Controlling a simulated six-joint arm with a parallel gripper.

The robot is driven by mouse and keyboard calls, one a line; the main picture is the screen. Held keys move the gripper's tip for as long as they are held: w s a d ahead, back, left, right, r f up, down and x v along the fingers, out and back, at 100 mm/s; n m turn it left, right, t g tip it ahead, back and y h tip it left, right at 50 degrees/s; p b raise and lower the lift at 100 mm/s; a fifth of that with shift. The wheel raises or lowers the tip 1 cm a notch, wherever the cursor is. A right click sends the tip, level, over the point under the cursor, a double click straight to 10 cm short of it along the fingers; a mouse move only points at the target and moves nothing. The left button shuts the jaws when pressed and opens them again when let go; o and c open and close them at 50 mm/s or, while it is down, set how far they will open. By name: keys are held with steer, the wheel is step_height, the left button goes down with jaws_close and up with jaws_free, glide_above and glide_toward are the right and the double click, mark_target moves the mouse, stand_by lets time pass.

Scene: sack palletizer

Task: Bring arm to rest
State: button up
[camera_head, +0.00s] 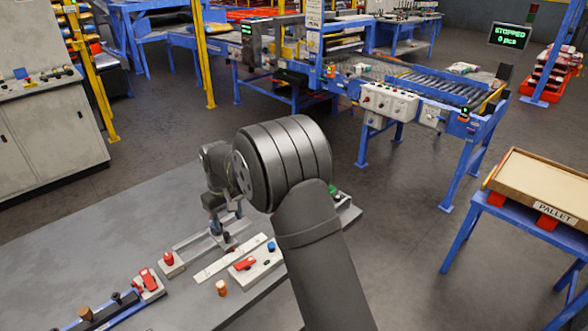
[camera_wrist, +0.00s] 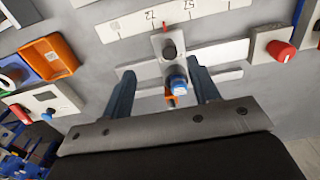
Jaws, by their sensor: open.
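My gripper (camera_wrist: 162,92) is open in the wrist view, with two blue-grey fingers apart. Between and beyond the fingers is a small grey block with a black knob and a blue knob (camera_wrist: 178,80); I cannot tell whether the fingers touch it. In the head view my arm reaches over the grey bench (camera_head: 120,230), and my gripper (camera_head: 222,232) points down at the bench, partly hidden by my wrist.
Near the gripper are a red button box (camera_head: 170,262), a white ruler strip (camera_head: 230,258) and a box with a red switch (camera_head: 250,265). An orange bin (camera_wrist: 48,58) shows in the wrist view. A conveyor (camera_head: 440,85), a pallet table (camera_head: 545,190) and a "STOPPED" display (camera_head: 510,35) stand beyond open floor.

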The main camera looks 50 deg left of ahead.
mark_target(227, 234)
steer(key=shift+f, duration=2.55)
steer(key=shift+c, duration=0.8)
steer(key=shift+r, duration=0.4)
steer(key=shift+c, duration=0.4)
steer(key=r, duration=0.4)
steer(key=s+r, duration=0.1)
steer(key=r, duration=0.1)
steer(key=shift+s+r, duration=0.1)
steer(key=shift+r, duration=0.25)
steer(key=shift+f, duration=4.8)
steer(key=shift+d, duration=0.1)
steer(key=shift+c, duration=0.2)
